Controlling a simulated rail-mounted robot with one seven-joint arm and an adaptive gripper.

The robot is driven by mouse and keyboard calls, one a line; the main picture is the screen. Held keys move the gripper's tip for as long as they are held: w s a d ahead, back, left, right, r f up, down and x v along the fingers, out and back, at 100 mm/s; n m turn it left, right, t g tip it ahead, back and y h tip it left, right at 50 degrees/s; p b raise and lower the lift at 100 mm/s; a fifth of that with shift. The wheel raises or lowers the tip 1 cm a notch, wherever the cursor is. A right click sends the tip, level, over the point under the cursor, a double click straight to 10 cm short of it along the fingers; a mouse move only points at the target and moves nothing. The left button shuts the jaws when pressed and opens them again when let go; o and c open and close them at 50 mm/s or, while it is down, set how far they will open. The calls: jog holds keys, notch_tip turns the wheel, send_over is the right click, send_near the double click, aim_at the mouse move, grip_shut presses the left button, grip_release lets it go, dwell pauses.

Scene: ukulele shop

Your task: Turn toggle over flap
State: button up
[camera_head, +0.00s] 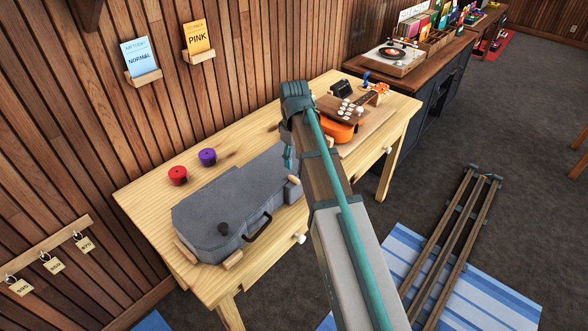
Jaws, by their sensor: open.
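A closed grey instrument case (235,192) lies on the pale wooden workbench (142,205). A dark round knob (223,228), which may be the toggle, sits on the case near its front left. I cannot make out a separate flap or which way the toggle is turned. A dark handle (258,227) is on the case's front side. My arm rises from the bottom, bends at the top and comes down behind itself. Only a small teal part of my gripper (288,157) shows above the right end of the case, apart from the knob. My forearm hides the rest.
Small wooden blocks stand around the case. A red round tin (178,176) and a purple one (207,157) stand behind it. An orange ukulele (341,131) is at the bench's right end, partly behind my arm. The bench's front left is clear.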

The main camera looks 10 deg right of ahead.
jog(key=shift+r, duration=2.2)
jog(key=s+f+m+g+p, duration=0.25)
jog(key=s+f, duration=0.75)
jog(key=f, duration=0.5)
jog(key=s+f+m+g+p, duration=0.1)
jog(key=s+f+m+p, duration=0.15)
jog(key=s+f, duration=1.05)
jog(key=s+f+m+g+b, duration=0.1)
jog(key=s+f, duration=0.9)
jog(key=s, duration=0.2)
jog(key=s+f+m+g+b, duration=0.1)
jog(key=s+f+g, duration=0.1)
jog(key=s+f, duration=0.8)
jog(key=s, duration=0.2)
jog(key=shift+s+d+f, duration=0.15)
jog(key=shift+s, duration=0.25)
